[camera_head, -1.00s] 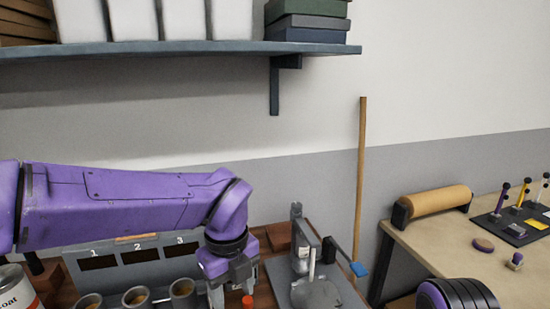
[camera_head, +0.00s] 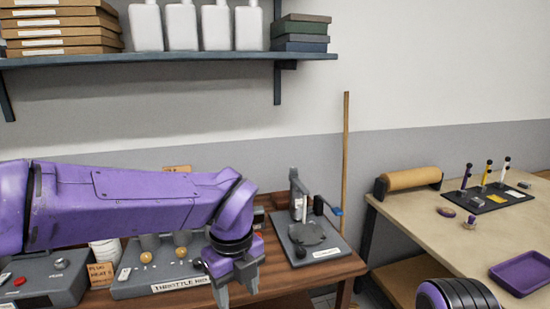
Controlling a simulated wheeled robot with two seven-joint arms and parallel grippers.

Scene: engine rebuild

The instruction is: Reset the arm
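My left arm (camera_head: 120,205) is purple and reaches in from the left over the wooden bench. Its gripper (camera_head: 237,290) points down at the bench's front edge. The two grey fingers are apart, and I see nothing between them. Part of my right arm (camera_head: 455,296) shows at the bottom right as a purple and black rounded link. The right gripper is out of the picture.
A grey throttle rig (camera_head: 150,285) stands just left of the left gripper, partly behind my arm. A grey stand with a lever (camera_head: 315,238) is to its right. A beige table (camera_head: 420,225) holds a purple tray (camera_head: 525,272) and a roll (camera_head: 410,180). A shelf (camera_head: 170,58) hangs above.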

